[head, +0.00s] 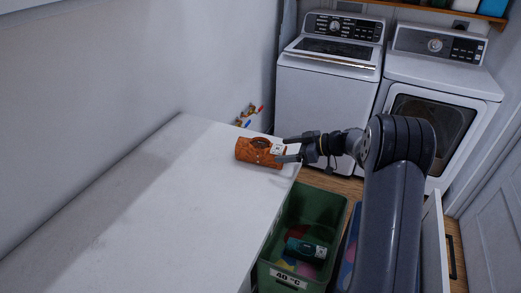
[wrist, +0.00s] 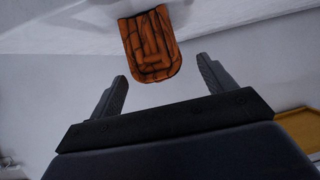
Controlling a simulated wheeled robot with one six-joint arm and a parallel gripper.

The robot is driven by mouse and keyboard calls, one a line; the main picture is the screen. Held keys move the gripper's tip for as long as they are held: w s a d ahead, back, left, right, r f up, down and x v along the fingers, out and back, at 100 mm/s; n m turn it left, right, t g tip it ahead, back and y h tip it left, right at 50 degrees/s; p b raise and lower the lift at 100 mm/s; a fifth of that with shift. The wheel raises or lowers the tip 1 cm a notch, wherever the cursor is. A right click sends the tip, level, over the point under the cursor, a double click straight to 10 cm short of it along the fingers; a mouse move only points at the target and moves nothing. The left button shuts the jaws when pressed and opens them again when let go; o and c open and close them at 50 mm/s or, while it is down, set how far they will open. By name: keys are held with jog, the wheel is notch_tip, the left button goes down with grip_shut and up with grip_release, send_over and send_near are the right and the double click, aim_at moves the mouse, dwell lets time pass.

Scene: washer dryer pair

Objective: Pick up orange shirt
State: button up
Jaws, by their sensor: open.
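The orange shirt (head: 258,153) is a folded, rolled bundle with dark lines, lying on the white counter near its far right corner. In the wrist view the orange shirt (wrist: 151,45) is ahead of the jaws, roughly midway between them. My gripper (head: 281,149) reaches in from the right, its fingertips close beside the right end of the shirt. In the wrist view my gripper (wrist: 162,78) is open, with nothing between its fingers. A small white tag-like patch shows at the shirt's right end; I cannot tell whether the fingers touch the cloth.
The white counter (head: 150,200) is otherwise bare. A green bin (head: 325,205) labelled 40 °C, holding coloured clothes, stands right of it, beside a blue bin (head: 350,245). A washer (head: 322,95) and dryer (head: 440,80) stand behind. A wall runs along the left.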

aim_at(272, 151)
jog(key=p+x, duration=0.2)
jog(key=x, duration=0.3)
jog(key=shift+w+a+f+p, duration=0.15)
jog(key=shift+a+f+p, duration=0.05)
jog(key=shift+f+p, duration=0.15)
jog(key=c, duration=1.2)
jog(key=shift+r, duration=0.2)
